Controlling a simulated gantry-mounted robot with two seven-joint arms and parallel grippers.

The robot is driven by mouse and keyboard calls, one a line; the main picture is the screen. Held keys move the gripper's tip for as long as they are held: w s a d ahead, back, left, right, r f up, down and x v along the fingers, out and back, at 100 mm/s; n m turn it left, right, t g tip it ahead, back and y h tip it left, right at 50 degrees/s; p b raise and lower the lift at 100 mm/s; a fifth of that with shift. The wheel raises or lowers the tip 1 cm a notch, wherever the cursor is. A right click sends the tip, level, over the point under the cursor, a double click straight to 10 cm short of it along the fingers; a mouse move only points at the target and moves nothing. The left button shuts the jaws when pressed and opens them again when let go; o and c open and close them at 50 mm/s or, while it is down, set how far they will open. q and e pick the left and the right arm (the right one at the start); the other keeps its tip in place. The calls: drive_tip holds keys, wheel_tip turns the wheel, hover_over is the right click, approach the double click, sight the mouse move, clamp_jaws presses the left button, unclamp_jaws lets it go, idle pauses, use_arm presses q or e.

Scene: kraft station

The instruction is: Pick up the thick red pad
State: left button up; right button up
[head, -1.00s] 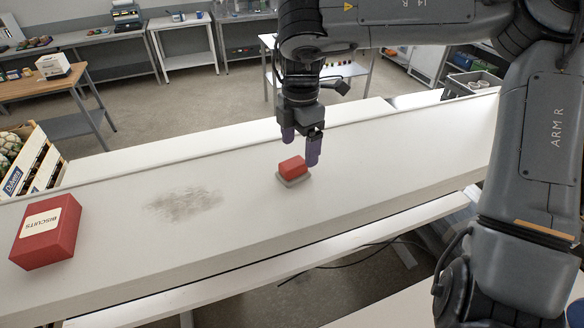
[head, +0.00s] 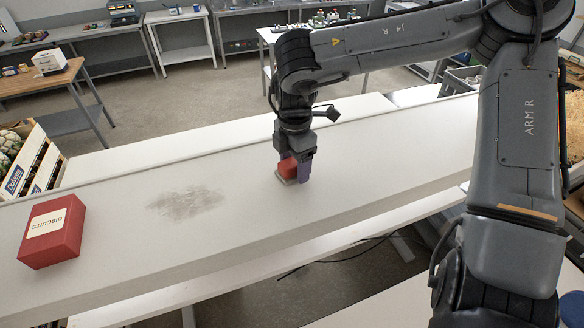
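The thick red pad (head: 288,166) sits on a thin grey base on the long white table, right of a grey smudge. My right gripper (head: 292,166) is lowered over it, pointing down. Its purple fingers are on either side of the pad, and the right finger hides part of it. I cannot tell whether the fingers press on the pad or stand slightly apart from it. The pad looks level and down at the table. My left gripper is not in view.
A red biscuits box (head: 52,231) stands at the left end of the white table (head: 120,250). A dark grey smudge (head: 185,202) marks the surface between box and pad. A produce crate (head: 32,165) is beyond the left edge. The table around the pad is clear.

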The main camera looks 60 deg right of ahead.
drive_tip(key=c, duration=0.7)
drive_tip(key=shift+c, duration=0.2)
drive_tip(key=shift+r, duration=0.1)
drive_tip(key=shift+w+r, duration=0.1)
drive_tip(key=shift+r, duration=0.35)
drive_tip(key=r+b, duration=0.2)
drive_tip(key=r, duration=0.1)
drive_tip(key=shift+s+r, duration=0.2)
drive_tip(key=shift+s, duration=0.15)
drive_tip(key=s+d+r+b, duration=0.2)
drive_tip(key=s+r, duration=0.4)
drive_tip(key=s, duration=0.4)
drive_tip(key=shift+s+d+r, duration=0.25)
drive_tip(key=shift+s+d, duration=0.15)
